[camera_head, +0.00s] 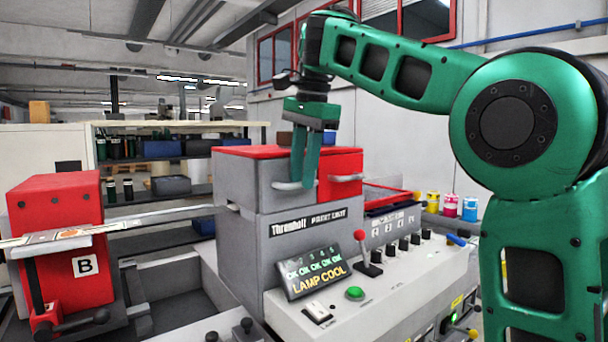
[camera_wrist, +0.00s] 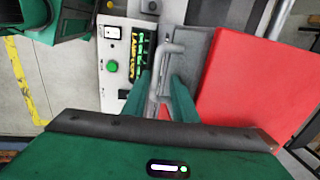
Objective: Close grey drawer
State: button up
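The grey drawer (camera_head: 272,171) is in the upper part of the print unit, left of a red front (camera_head: 349,165) with its own handle. Its pale bar handle (camera_head: 285,186) faces the console. My gripper (camera_head: 305,184) points down in front of the grey drawer, fingers at handle height. In the wrist view my gripper (camera_wrist: 162,82) is open, and the drawer's handle (camera_wrist: 165,50) runs between the two fingers with gaps visible. Contact cannot be told. How far the drawer stands out is hard to tell; my fingers hide part of its front.
Below is a sloped console with a green button (camera_head: 355,293), a red-knobbed lever (camera_head: 361,237) and a lit display (camera_head: 315,271). A red unit marked B (camera_head: 57,205) stands left. Colored ink cans (camera_head: 450,205) stand right. The unit's red top (camera_wrist: 255,85) fills the wrist view's right.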

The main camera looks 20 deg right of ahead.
notch_tip(320, 180, up, 7)
jog(key=s, duration=0.1)
jog(key=shift+d+r, duration=0.2)
jog(key=shift+d, duration=0.05)
dwell(0.5)
jog(key=s+d+f+n+g, duration=0.1)
jog(key=s+d+f+n, duration=0.1)
jog(key=s+d+f, duration=0.5)
jog(key=s+d+f+n, duration=0.1)
jog(key=s+d+f, duration=0.2)
jog(key=d+f, duration=0.75)
jog(key=s+f+n+g, duration=0.1)
jog(key=s+f+n, duration=0.3)
jog(key=s+f, duration=1.8)
notch_tip(320, 180, down, 3)
jog(key=shift+d+f+n+h, duration=0.1)
jog(key=shift+d+n+h, duration=0.2)
jog(key=shift+d+n, duration=0.1)
